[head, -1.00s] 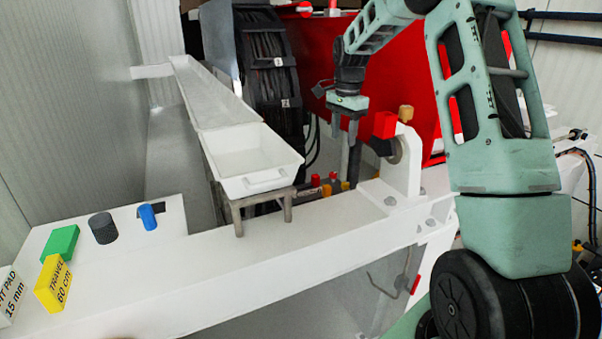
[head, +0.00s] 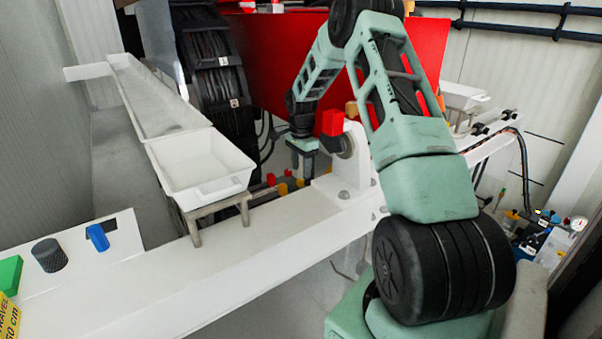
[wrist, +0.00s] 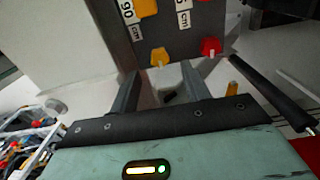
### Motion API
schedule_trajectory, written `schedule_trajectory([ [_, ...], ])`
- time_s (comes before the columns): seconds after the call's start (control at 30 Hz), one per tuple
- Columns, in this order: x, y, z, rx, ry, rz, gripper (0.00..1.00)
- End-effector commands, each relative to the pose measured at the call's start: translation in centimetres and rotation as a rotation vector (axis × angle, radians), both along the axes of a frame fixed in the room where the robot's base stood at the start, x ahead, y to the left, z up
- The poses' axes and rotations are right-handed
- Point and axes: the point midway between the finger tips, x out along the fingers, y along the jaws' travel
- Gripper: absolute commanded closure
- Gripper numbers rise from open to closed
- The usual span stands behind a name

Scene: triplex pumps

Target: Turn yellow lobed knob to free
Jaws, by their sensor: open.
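In the wrist view, a yellow lobed knob (wrist: 159,57) sits on a dark panel (wrist: 120,35), just beyond and between the fingertips. Another yellow knob (wrist: 145,8) shows at the top edge and a red knob (wrist: 210,46) to the right. I cannot tell for sure which yellow knob is the task's one. My gripper (wrist: 160,73) is open, its two fingers apart with nothing held between them. In the head view my gripper (head: 305,165) points down behind the white beam, near small yellow (head: 283,188) and red (head: 270,179) knobs. Contact is not visible.
A white tray (head: 205,190) on a stand and the white beam (head: 200,285) lie in front of the knobs. A red block (head: 333,122) on a white bracket (head: 352,165) stands close right of my gripper. A dark rod (wrist: 270,95) shows in the wrist view.

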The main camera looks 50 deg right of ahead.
Motion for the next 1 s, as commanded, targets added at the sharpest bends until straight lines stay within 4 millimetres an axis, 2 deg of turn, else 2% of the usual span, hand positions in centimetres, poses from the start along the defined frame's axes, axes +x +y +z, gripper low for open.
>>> schedule_trajectory([
  [0.1, 0.0, 0.1, -1.8, 0.002, 0.001, 0.0, 0.53],
  [0.3, 0.0, 0.0, -3.6, 0.0, 0.0, 0.001, 0.53],
  [0.63, 0.0, 0.0, -4.0, 0.0, -0.001, 0.001, 0.53],
  [0.67, 0.0, 0.0, -4.0, 0.0, -0.001, 0.001, 0.59],
  [0.8, 0.0, 0.0, -3.9, 0.0, -0.001, 0.001, 0.98],
  [1.0, 0.0, 0.0, -3.9, 0.0, -0.001, 0.005, 0.98],
])
